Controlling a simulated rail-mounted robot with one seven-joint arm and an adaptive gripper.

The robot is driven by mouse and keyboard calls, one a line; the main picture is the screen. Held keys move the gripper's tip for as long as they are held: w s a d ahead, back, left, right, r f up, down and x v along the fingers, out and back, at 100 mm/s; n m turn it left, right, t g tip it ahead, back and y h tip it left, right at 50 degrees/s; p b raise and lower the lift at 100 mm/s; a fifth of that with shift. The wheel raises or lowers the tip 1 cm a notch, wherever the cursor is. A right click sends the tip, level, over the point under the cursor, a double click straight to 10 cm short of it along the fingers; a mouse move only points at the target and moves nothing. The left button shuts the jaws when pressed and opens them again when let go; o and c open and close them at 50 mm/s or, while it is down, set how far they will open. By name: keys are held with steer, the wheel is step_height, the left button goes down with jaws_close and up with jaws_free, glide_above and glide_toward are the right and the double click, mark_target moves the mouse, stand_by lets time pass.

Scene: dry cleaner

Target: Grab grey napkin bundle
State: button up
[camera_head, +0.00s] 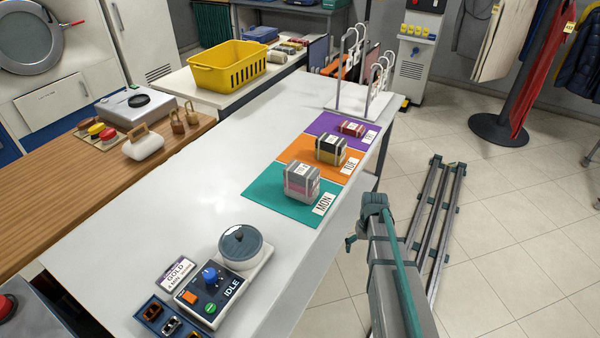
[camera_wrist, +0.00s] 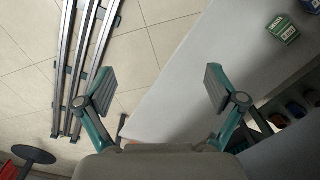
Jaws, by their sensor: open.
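A grey bundle with pinkish layers (camera_head: 301,182) sits on the teal MON mat (camera_head: 265,207) on the white table. A second bundle (camera_head: 331,149), dark and yellowish with grey bands, sits on the orange TUE mat (camera_head: 295,152). A small red bundle (camera_head: 351,129) sits on the purple mat (camera_head: 325,122). My gripper (camera_wrist: 160,88) is open and empty in the wrist view, with its fingers wide apart over the floor and the pale table edge. No bundle lies between the fingers. In the head view my arm is at the lower right, beside the table.
The white table (camera_head: 180,210) also carries a control box with a round lid (camera_head: 240,247) at the front and a wire rack (camera_head: 362,85) at the far end. A yellow basket (camera_head: 228,66) stands behind. Metal rails (camera_head: 437,220) lie on the floor at right. The table's middle is clear.

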steer(key=w+r+t, duration=0.1)
steer(key=w+r, duration=0.6)
steer(key=r, duration=0.1)
step_height(320, 180, up, 26)
steer(key=n+p, duration=0.2)
steer(key=n, duration=0.9)
glide_above(302, 169)
steer(key=d, duration=0.1)
steer(key=shift+d+y, duration=0.2)
steer(key=shift+y, duration=0.2)
steer(key=shift+a, duration=0.25)
steer(key=shift+s+f+n, duration=0.1)
steer(key=shift+f+n, duration=0.2)
steer(key=f, duration=0.3)
steer(key=f+p, duration=0.1)
steer(key=shift+a+f, duration=0.3)
steer(key=shift+f, duration=0.1)
steer(key=shift+a+f+p, duration=0.15)
steer(key=shift+f+p, duration=0.45)
steer(key=shift+f, duration=0.7)
steer(key=shift+a+f+p, duration=0.1)
steer(key=shift+f+p, duration=0.45)
steer(key=shift+f, duration=0.75)
